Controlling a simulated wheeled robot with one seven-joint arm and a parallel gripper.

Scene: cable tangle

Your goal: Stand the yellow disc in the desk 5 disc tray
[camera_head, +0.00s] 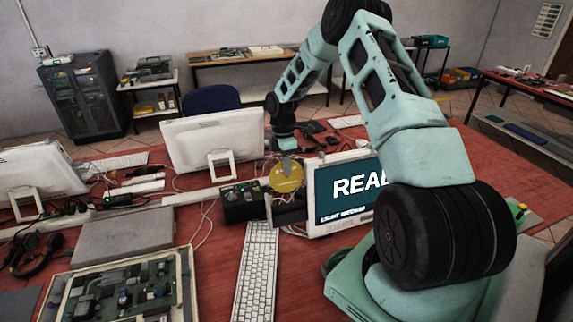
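The yellow disc (286,178) is upright on edge, facing me, between the middle monitor and the screen at the right. My gripper (287,158) reaches down from above and its fingers are closed on the disc's top edge. A small dark open holder (290,212), which looks like the disc tray, stands on the desk just below the disc. The disc's lower edge is close to it. I cannot tell from this view whether they touch. No desk number is readable on the holder.
A black box with knobs (242,202) stands left of the holder. The lit screen (342,192) stands close on the right. A white monitor (213,141) is behind left. A keyboard (257,272) and loose cables lie in front. My arm covers much of the right side.

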